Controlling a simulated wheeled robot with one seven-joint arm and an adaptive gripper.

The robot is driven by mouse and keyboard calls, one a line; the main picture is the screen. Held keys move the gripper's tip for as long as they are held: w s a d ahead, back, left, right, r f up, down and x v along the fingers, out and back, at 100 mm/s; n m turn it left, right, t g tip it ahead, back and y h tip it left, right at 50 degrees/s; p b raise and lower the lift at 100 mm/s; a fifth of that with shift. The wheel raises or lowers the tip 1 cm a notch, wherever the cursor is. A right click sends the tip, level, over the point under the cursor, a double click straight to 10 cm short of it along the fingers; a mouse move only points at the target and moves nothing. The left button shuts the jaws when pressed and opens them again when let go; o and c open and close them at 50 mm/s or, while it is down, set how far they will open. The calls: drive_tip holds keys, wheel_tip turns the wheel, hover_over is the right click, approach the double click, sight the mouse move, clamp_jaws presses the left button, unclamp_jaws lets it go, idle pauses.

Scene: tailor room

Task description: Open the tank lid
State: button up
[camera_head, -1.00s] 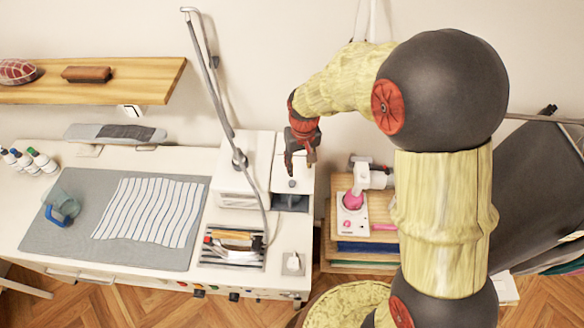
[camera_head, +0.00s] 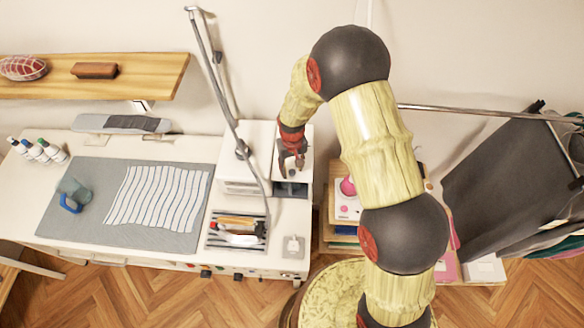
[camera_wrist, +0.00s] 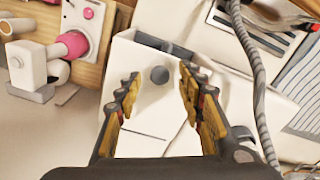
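The tank is a white box (camera_head: 304,172) at the right end of the table, with a white lid (camera_wrist: 147,112) on top. My gripper (camera_head: 291,168) points down over the lid. Nothing is held. How far the fingertips are above the lid is hard to tell.
A grey hose and pole (camera_head: 225,100) stand just left of the tank. A tool tray (camera_head: 238,232) lies in front. A wooden shelf unit with a white and pink machine (camera_head: 347,200) is to the right. A striped cloth (camera_head: 160,198) lies on the grey mat.

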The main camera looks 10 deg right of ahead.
drive_tip(key=shift+f, duration=0.45)
clamp_jaws()
idle(0.3)
idle(0.4)
